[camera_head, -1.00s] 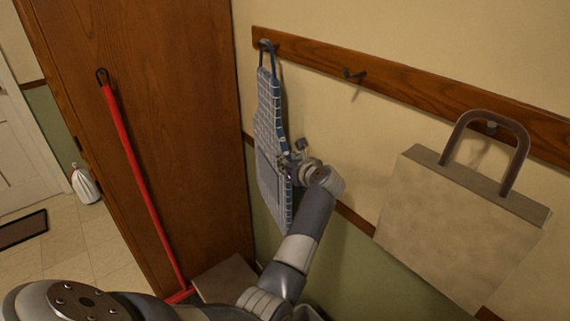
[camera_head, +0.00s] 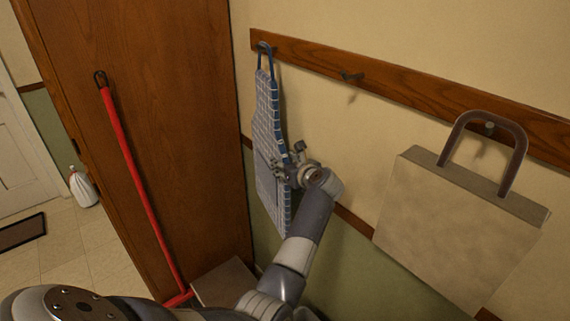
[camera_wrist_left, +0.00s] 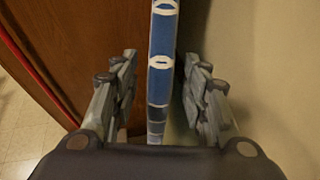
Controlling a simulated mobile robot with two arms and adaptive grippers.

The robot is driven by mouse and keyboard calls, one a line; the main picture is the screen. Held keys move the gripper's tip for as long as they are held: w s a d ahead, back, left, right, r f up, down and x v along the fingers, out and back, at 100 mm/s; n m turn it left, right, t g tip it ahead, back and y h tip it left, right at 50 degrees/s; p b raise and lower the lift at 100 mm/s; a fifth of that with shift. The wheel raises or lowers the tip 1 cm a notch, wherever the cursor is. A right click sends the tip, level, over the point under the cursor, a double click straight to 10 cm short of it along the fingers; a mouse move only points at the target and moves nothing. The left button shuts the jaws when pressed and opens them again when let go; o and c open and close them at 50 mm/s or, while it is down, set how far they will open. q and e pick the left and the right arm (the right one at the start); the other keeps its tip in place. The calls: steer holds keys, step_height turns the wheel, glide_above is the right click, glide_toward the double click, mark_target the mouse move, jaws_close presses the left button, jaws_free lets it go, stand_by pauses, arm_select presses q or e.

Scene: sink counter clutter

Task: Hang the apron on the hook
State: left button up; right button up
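The blue checked apron (camera_head: 267,130) hangs at the left end of the wooden rail, with its blue neck loop (camera_head: 265,56) up at the leftmost hook (camera_head: 262,46). My left gripper (camera_head: 284,166) is at the apron's right edge, about halfway down. In the left wrist view the fingers (camera_wrist_left: 157,95) are spread apart, one on each side of the apron's edge (camera_wrist_left: 161,70), with gaps between them and the cloth. The middle hook (camera_head: 352,75) is bare. My right gripper is not in view.
A beige bag (camera_head: 455,225) hangs by its brown handle on the right hook (camera_head: 490,128). A red-handled tool (camera_head: 135,180) leans against the wooden cabinet (camera_head: 180,120) at left. A white bottle (camera_head: 83,187) and a dark mat (camera_head: 22,233) are on the floor.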

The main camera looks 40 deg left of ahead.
mark_target(283, 134)
arm_select(q)
steer(key=shift+r, duration=0.2)
step_height(283, 134, up, 10)
steer(key=shift+f, duration=0.25)
